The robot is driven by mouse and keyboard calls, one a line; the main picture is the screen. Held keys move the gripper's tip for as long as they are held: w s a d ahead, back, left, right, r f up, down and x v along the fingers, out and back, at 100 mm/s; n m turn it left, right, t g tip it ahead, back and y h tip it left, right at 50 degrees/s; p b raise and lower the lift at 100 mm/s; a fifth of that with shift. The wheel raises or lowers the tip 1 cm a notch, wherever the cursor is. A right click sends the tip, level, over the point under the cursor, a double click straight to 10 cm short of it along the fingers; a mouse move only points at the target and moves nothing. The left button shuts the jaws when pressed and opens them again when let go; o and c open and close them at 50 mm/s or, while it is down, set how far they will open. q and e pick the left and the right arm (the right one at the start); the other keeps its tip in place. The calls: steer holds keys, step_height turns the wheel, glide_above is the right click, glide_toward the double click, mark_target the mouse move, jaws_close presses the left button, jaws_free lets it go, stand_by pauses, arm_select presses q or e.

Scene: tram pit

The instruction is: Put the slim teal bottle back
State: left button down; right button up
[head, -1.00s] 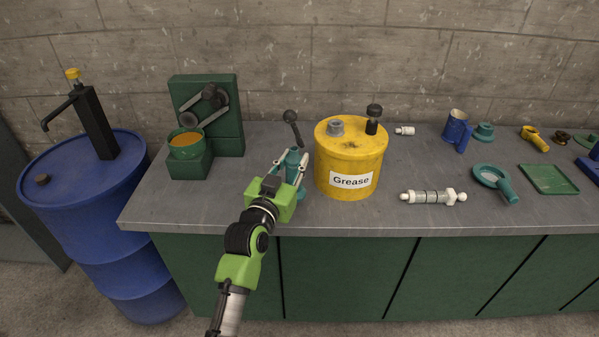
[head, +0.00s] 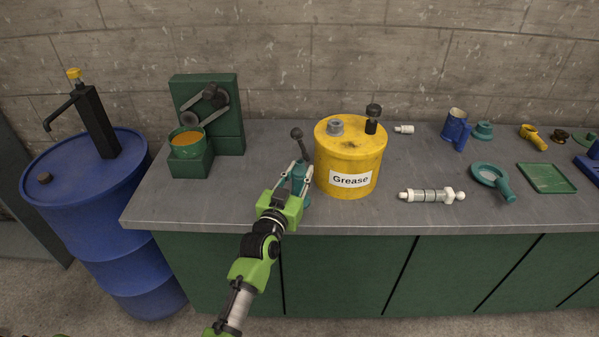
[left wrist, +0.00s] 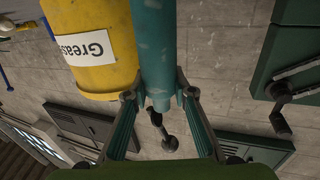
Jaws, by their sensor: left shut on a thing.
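The slim teal bottle (head: 302,186) is between the fingers of my left gripper (head: 298,172), just left of the yellow grease drum. In the left wrist view the bottle (left wrist: 152,45) runs down from the top edge, and the left gripper (left wrist: 160,95) is shut around its narrow end. A black stem with a round knob (left wrist: 169,141) sticks out past that end; the knob also shows above the gripper in the head view (head: 296,132). The bottle's lower end is hidden by the gripper in the head view. I cannot tell if it touches the bench. My right gripper is out of view.
The yellow grease drum (head: 349,160) stands close right of the bottle. A green machine with a cup (head: 187,142) is at the bench's left. A white-grey cylinder (head: 431,196) and several green and blue items lie right. Bare grey bench (head: 238,200) lies left of the gripper.

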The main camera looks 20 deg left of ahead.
arm_select(q)
steer(key=c, duration=1.7)
jaws_free()
steer(key=shift+f+b, duration=0.3)
steer(key=shift+b, duration=0.15)
steer(key=s+b, duration=0.2)
steer(key=s, duration=1.2)
steer(key=shift+r, duration=0.25)
steer(key=shift+d+f, duration=0.1)
